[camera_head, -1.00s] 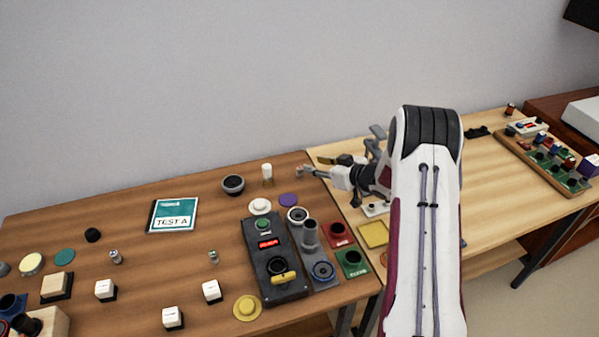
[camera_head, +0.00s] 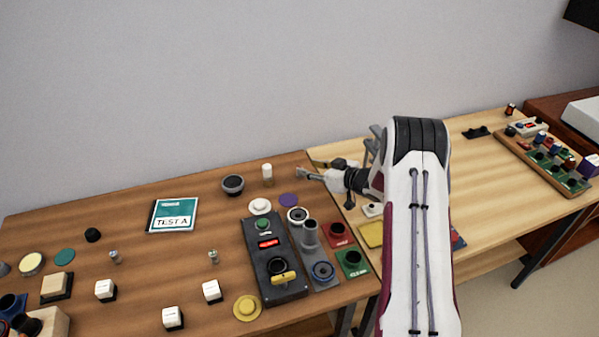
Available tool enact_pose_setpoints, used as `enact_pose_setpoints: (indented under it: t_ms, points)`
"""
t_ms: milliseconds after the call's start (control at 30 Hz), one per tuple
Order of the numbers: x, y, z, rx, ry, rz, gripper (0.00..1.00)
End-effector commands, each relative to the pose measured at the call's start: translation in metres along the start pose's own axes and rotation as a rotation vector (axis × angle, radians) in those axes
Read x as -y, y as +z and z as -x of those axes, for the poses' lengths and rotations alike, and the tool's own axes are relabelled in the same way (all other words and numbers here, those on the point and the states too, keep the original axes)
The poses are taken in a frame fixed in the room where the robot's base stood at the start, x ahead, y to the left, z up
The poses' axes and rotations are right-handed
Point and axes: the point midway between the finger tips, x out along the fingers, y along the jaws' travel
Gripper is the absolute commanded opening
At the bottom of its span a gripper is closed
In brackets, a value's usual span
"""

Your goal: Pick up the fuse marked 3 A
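Two small silvery cylinders that look like fuses stand on the brown table: one (camera_head: 115,257) at the left and one (camera_head: 213,257) nearer the middle. Their markings are too small to read, so I cannot tell which is 3 A. My gripper (camera_head: 302,174) reaches left from my arm, above the back right part of the brown table, right of a small white-topped cylinder (camera_head: 267,171). A small greyish shape shows at its fingertips; I cannot tell whether it is a held object or the fingertips themselves. My arm hides part of the light table.
A black control box (camera_head: 290,290) with a red display stands at the brown table's right, beside a grey plate with sockets. The table's middle is fairly clear.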

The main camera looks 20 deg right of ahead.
Motion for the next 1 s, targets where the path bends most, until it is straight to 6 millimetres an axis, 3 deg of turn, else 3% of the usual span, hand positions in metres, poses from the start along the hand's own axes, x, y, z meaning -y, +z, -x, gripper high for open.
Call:
enact_pose_setpoints:
  t_ms: [467, 1000]
  points:
    - [0.001, 0.000, -0.006, 0.000, -0.001, 0.000, 0.34]
    - [0.008, 0.001, -0.051, 0.000, 0.000, 0.000, 0.34]
